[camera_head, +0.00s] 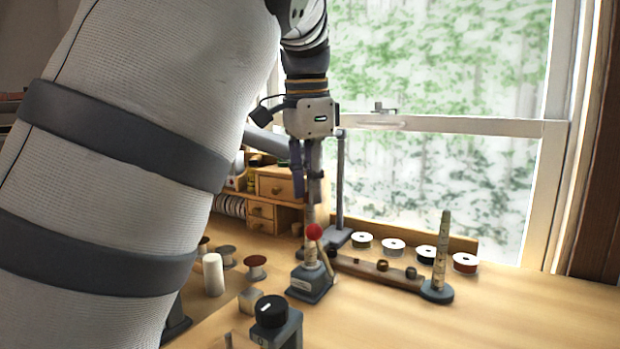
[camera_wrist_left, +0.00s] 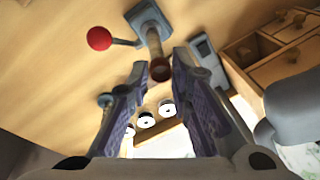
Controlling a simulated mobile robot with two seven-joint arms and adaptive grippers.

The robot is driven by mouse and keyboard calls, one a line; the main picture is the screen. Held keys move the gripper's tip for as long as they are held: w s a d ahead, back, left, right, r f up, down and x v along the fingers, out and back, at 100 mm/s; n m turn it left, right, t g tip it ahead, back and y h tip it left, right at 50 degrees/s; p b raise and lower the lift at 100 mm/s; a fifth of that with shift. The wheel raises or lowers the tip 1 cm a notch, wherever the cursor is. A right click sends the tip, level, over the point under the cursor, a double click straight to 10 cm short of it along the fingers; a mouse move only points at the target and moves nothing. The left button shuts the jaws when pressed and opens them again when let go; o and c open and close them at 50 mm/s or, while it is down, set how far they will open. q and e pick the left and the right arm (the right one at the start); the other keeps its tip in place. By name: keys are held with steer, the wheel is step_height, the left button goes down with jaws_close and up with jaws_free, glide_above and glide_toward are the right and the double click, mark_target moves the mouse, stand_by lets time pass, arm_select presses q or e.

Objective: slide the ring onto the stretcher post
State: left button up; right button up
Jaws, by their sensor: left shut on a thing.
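The stretcher (camera_head: 309,284) stands on the bench, with a blue-grey base, a pale upright post and a lever ending in a red ball (camera_head: 314,232). Its base also shows in the left wrist view (camera_wrist_left: 148,19), with the red ball (camera_wrist_left: 99,38) to the left. My left gripper (camera_head: 309,200) points down above the stretcher. In the left wrist view its fingers (camera_wrist_left: 160,75) are shut on a small brown ring (camera_wrist_left: 160,70). The ring lines up with the post's end; I cannot tell whether it is around the post. The ring is not discernible in the head view.
A tapered stick on a round base (camera_head: 437,292) stands to the right, beside a wooden strip with several rings (camera_head: 376,271). Several spools (camera_head: 465,263) line the window side. A wooden drawer unit (camera_head: 274,187) stands behind. A black-knobbed device (camera_head: 271,312) is in front.

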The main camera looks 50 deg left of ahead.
arm_select(q)
steer(key=shift+f, duration=0.75)
steer(key=o, duration=0.9)
step_height(320, 180, up, 12)
steer(key=s+d, duration=0.1)
steer(key=shift+s, duration=0.25)
steer(key=shift+f, duration=0.1)
